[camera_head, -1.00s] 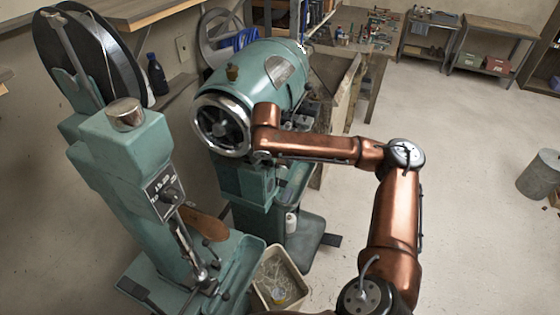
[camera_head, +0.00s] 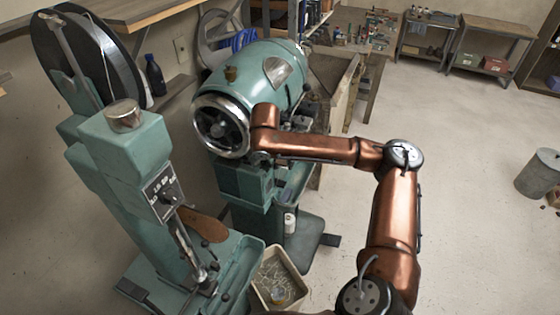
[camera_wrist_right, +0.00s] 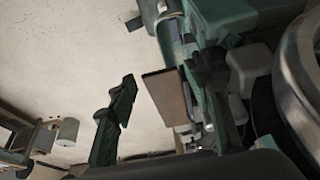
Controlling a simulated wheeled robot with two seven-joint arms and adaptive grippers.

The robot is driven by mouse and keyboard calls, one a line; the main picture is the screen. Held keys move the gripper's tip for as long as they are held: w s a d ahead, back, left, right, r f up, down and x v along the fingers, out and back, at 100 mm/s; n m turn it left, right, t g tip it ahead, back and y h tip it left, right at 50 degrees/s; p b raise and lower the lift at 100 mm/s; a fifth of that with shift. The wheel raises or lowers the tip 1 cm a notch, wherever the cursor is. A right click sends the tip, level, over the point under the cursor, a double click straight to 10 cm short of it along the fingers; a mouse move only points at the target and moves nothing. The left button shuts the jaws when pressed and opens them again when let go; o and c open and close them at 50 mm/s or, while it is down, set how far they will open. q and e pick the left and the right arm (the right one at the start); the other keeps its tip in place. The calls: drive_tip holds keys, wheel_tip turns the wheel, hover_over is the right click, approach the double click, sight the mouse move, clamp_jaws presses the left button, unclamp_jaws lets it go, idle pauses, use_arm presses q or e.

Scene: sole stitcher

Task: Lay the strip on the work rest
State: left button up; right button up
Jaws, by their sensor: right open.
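A flat brown strip (camera_wrist_right: 167,97) shows in the right wrist view, tilted, between the fingers of my right gripper (camera_wrist_right: 160,84) and close to the right-hand finger. The fingers are apart, so the gripper is open. I cannot tell whether a finger touches the strip. Green machine parts lie just behind and right of the strip; I cannot tell which part is the work rest or whether the strip rests on it. In the head view my right arm reaches to the green machine with the handwheel (camera_head: 222,125), and the gripper there is mostly hidden. My left gripper is not in view.
A second green machine (camera_head: 124,150) with a brown sole (camera_head: 203,228) stands at the left. A bin (camera_head: 265,290) sits on the floor between the machines. Benches line the back. The floor at the right is mostly clear, with a grey drum (camera_head: 538,175).

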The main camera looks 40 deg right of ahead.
drive_tip(key=shift+s+a+p, duration=0.3)
drive_tip(key=shift+a+p, duration=0.2)
drive_tip(key=shift+a, duration=0.1)
drive_tip(key=shift+s+a+p, duration=0.3)
drive_tip(key=shift+a+p, duration=0.25)
drive_tip(key=shift+a, duration=0.05)
drive_tip(key=shift+s+a+p, duration=0.3)
drive_tip(key=shift+a+p, duration=0.2)
drive_tip(key=shift+a, duration=0.1)
drive_tip(key=shift+o, duration=0.5)
drive_tip(key=o, duration=0.5)
drive_tip(key=shift+c, duration=0.2)
drive_tip(key=v, duration=1.2)
